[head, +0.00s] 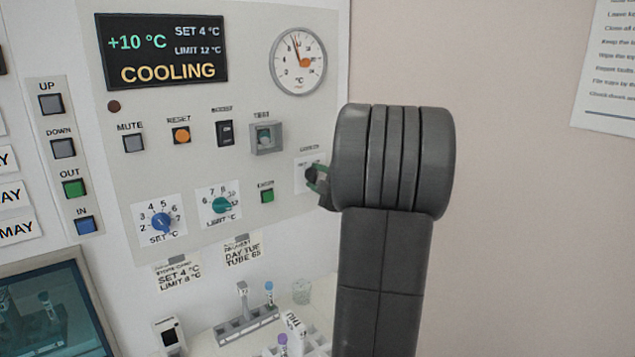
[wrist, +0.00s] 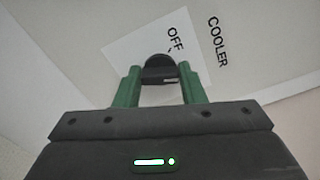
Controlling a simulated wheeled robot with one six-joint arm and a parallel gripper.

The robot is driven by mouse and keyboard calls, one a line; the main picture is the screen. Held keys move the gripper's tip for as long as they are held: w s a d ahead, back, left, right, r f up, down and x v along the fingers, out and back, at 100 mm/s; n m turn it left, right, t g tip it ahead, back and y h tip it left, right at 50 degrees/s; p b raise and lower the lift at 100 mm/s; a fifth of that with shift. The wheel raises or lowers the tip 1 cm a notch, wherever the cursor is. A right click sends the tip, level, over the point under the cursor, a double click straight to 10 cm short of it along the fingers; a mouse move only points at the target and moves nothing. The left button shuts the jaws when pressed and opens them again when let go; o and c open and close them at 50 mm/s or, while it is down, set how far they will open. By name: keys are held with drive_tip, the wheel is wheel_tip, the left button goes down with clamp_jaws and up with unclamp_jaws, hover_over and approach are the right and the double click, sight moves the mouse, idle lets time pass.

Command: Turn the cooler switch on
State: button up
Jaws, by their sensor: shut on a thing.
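The cooler switch is a black rotary knob (wrist: 160,68) on a white plate, seen in the wrist view beside the words OFF and COOLER. My gripper (wrist: 160,84) has its two green fingers on either side of the knob and is shut on it. In the head view my gripper (head: 320,180) reaches the right edge of the panel, and the dark knob (head: 311,174) shows at its fingertips. My arm hides the area just right of it. The plate's ON mark cannot be made out.
The panel display (head: 162,52) reads +10 °C and COOLING. A green button (head: 267,196), a TEST switch (head: 265,137) and the LIMIT dial (head: 220,204) are left of the knob. A tube rack (head: 246,322) stands below.

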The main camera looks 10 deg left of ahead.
drive_tip(key=shift+m, duration=1.9)
drive_tip(key=o, duration=1)
drive_tip(key=shift+d, duration=0.15)
drive_tip(key=b+v, duration=0.3)
drive_tip(key=v, duration=1)
drive_tip(key=shift+s+d+b, duration=0.2)
drive_tip(key=shift+s+b, duration=0.1)
drive_tip(key=shift+w, duration=0.1)
drive_tip(key=p+x, duration=0.3)
drive_tip(key=x, duration=1)
drive_tip(key=shift+w+a+p, duration=0.25)
drive_tip(key=shift+a+p, duration=0.05)
drive_tip(key=shift+a, duration=0.05)
